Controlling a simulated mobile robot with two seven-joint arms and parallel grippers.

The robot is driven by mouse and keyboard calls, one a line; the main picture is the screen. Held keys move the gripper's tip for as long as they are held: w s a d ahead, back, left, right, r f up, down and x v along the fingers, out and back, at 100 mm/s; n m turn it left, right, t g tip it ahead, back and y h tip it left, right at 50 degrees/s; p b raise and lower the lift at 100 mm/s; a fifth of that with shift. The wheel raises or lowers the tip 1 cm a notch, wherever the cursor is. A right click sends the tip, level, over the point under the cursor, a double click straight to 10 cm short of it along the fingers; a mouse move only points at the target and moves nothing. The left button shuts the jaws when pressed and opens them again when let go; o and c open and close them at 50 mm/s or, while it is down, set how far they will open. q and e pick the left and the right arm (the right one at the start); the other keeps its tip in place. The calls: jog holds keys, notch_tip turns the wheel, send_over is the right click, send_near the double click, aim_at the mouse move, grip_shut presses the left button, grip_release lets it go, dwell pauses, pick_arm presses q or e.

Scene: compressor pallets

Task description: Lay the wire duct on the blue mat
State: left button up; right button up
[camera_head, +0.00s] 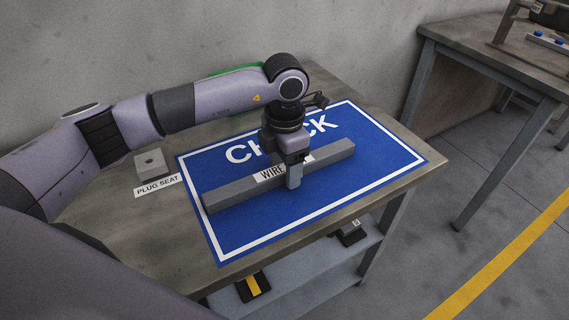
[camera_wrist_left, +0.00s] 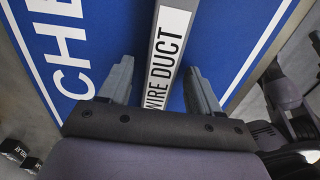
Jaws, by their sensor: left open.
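The wire duct (camera_head: 230,194) is a long grey bar with a white label. In the head view it lies over the blue mat (camera_head: 240,236), which has a white border and the word CHECK. My left gripper (camera_head: 294,182) is above the duct's middle, pointing down. In the left wrist view the wire duct (camera_wrist_left: 171,50) runs between the two spread fingers of the left gripper (camera_wrist_left: 160,88), with a gap on each side. The gripper hides part of the label in the head view. My right gripper is not in view.
The mat lies on a metal table (camera_head: 110,226). A grey block (camera_head: 150,164) stands by a PLUG SEAT label at the left. A lower shelf (camera_head: 310,268) holds dark items. Another table (camera_head: 480,62) stands at the right, across a floor gap.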

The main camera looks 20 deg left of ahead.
pick_arm(q)
notch_tip(320, 180, up, 12)
dwell(0.4)
dwell(0.4)
